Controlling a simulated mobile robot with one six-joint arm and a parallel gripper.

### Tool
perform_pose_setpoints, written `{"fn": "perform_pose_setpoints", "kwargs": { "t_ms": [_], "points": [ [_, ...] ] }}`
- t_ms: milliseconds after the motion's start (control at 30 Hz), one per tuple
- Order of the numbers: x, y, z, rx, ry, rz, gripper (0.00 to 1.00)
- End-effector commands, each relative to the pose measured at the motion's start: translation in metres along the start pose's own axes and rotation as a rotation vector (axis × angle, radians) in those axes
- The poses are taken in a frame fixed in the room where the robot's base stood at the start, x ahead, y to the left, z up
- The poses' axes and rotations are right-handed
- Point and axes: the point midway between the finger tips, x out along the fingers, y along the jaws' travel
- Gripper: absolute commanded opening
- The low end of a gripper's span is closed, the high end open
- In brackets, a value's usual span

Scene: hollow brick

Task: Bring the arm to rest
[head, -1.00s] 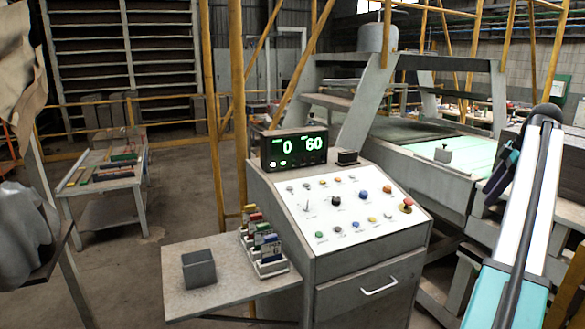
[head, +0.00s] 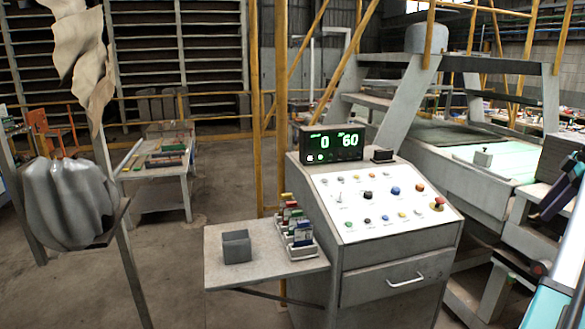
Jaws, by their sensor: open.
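My arm shows at the right edge of the head view, with a white and teal link partly cut off by the frame. My gripper (head: 540,210) is the dark part beside that link, in front of the machine on the right. It is open, and I see nothing held in it. Its fingertips are small and dark, so their exact gap is hard to make out.
A control console (head: 375,230) with a lit display (head: 332,146) stands in the middle. Its side shelf (head: 265,265) holds a grey box (head: 236,247) and a rack of coloured items (head: 296,238). A grey draped object (head: 65,205) is at left. Open floor lies between.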

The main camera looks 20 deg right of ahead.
Motion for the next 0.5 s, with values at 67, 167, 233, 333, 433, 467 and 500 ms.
{"fn": "perform_pose_setpoints", "kwargs": {
  "t_ms": [67,167,233,333,433,467,500],
  "points": [
    [0.0,0.0,0.0,0.0,0.0,0.0,0.47],
    [0.012,0.0,-0.003,0.008,0.0,-0.009,0.47],
    [0.021,0.0,-0.006,0.015,0.0,-0.014,0.47],
    [0.032,0.0,-0.009,0.024,-0.001,-0.02,0.47],
    [0.05,-0.001,-0.015,0.037,-0.001,-0.032,0.47],
    [0.055,-0.001,-0.017,0.041,-0.002,-0.035,0.47],
    [0.062,-0.001,-0.019,0.047,-0.002,-0.039,0.47]
  ]
}}
